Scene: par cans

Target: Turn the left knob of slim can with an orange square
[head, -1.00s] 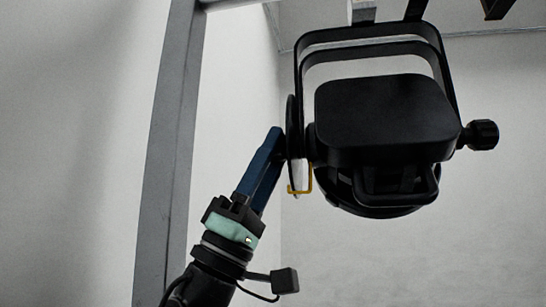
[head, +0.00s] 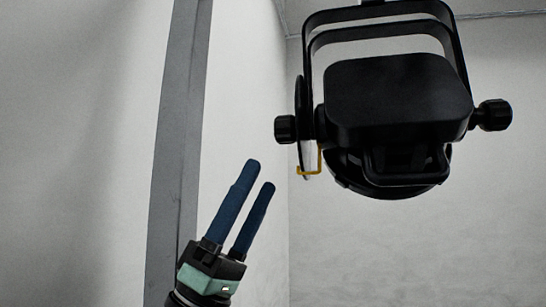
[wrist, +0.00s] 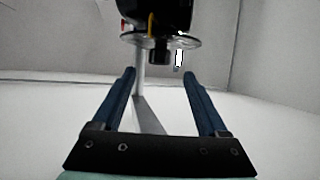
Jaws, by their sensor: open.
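The black can (head: 400,100) hangs in its yoke at the upper right of the head view. Its left knob (head: 285,129) sticks out at the left, beside a thin disc, with an orange square outline (head: 309,162) just below right. In the wrist view the knob (wrist: 160,52) is ahead, below the disc (wrist: 160,39). My gripper (head: 261,174) is open and empty, below and left of the left knob and apart from it. Its blue fingers (wrist: 160,74) point up toward the can, and the knob shows beyond the gap between them.
A grey upright post (head: 178,150) stands just left of my gripper. A right knob (head: 494,115) sits on the can's far side. The space between my gripper and the can is clear, with pale walls behind.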

